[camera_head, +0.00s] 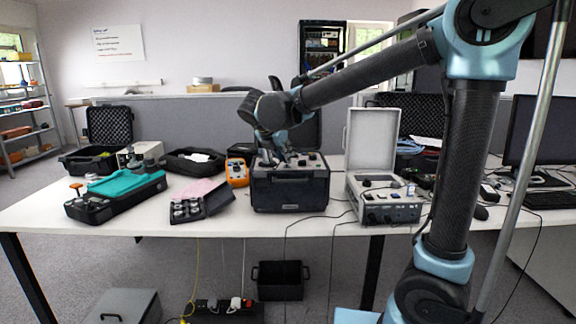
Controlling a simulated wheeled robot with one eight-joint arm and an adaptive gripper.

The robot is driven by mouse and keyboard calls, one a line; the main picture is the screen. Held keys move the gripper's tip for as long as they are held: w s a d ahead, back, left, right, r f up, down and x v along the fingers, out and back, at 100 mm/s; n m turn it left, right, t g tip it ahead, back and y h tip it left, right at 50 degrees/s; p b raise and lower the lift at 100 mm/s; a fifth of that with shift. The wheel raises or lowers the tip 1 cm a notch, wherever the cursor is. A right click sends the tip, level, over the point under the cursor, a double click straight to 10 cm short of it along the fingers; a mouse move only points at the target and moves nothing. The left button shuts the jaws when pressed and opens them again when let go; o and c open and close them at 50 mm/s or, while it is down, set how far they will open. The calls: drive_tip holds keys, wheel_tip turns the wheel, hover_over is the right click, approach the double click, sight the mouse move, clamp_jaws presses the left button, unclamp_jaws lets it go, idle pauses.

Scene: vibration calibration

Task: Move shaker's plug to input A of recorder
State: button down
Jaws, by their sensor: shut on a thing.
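My gripper (268,158) is over the left part of the top panel of a black boxed instrument (290,190) at the middle of the table. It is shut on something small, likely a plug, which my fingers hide. Whether the plug touches a socket cannot be told. The black box has small fittings on its top panel and an open lid behind. To its right stands a silver-grey case (393,210) with a raised lid (372,140) and knobs or sockets on its front. Which unit is the recorder and which the shaker cannot be read; input A cannot be made out.
An orange handheld meter (237,172) stands close left of the black box. Further left are an open case of small parts (200,200) and a case with a teal cover (125,182). Thin dark cables (325,215) run along the table's front edge. A monitor (540,140) stands at right.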

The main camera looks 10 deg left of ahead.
drive_tip(key=shift+r, duration=0.1)
drive_tip(key=shift+r, duration=1.65)
